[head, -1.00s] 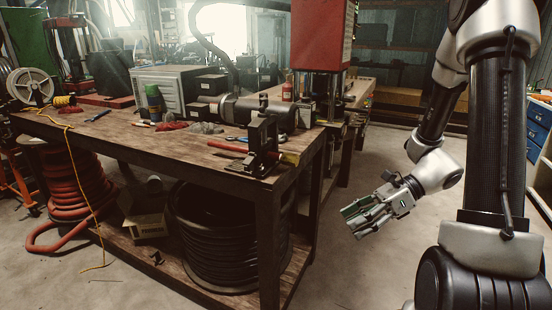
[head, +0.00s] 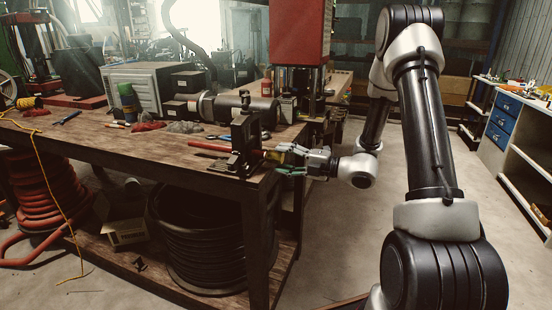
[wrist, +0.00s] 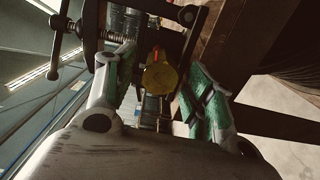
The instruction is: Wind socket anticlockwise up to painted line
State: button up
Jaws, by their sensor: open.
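A yellow socket-like piece (wrist: 160,76) faces me end-on in the wrist view. In the head view it shows small and partly covered (head: 273,155), at the right side of a dark vise (head: 245,142) on the bench corner. A red hose (head: 207,146) lies to the left of the vise, in line with the yellow piece. My gripper (head: 284,160) is at the bench edge, right beside the yellow piece. In the wrist view my green-padded fingers (wrist: 162,82) are spread on either side of it, with gaps showing.
The workbench (head: 100,143) carries a grey cylinder machine (head: 235,107), a metal case (head: 135,82) and loose tools. A red press (head: 300,35) stands behind. Black hose coils (head: 200,240) sit on the lower shelf. The floor right of the bench is clear.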

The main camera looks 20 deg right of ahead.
jog(key=shift+x, duration=1.35)
jog(key=c, duration=1)
jog(key=shift+n, duration=0.3)
